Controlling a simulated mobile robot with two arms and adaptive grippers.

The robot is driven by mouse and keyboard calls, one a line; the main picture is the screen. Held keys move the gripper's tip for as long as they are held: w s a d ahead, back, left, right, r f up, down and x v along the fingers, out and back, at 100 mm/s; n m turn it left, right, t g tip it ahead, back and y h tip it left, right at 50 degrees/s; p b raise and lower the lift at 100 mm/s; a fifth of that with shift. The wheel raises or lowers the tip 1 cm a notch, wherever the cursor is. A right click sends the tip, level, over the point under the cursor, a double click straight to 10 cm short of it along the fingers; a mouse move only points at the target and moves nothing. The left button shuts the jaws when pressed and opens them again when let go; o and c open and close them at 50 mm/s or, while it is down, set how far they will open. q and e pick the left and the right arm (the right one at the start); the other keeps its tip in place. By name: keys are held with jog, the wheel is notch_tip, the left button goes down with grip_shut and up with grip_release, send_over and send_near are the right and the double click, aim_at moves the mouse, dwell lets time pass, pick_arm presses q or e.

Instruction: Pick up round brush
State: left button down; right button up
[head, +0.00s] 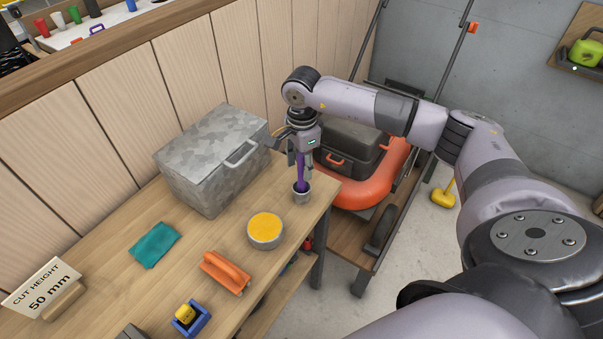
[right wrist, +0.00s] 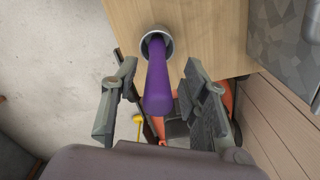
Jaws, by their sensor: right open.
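The round brush shows as a purple handle (head: 301,172) standing up in a small grey metal cup (head: 302,196) near the right end of the wooden bench. Its lower end is hidden inside the cup. My right gripper (head: 296,150) is above the cup, pointing down, with its fingers open. In the right wrist view the purple handle (right wrist: 160,85) lies between the two spread fingers, with a visible gap on each side. The cup (right wrist: 156,42) shows beyond the fingertips. My left gripper is not in view.
A grey patterned metal box (head: 205,165) stands close left of my right gripper.

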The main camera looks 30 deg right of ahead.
aim_at(302, 172)
jog(key=shift+s+f+p, duration=0.1)
jog(key=shift+f+p, duration=0.25)
jog(key=shift+f, duration=1.25)
grip_shut()
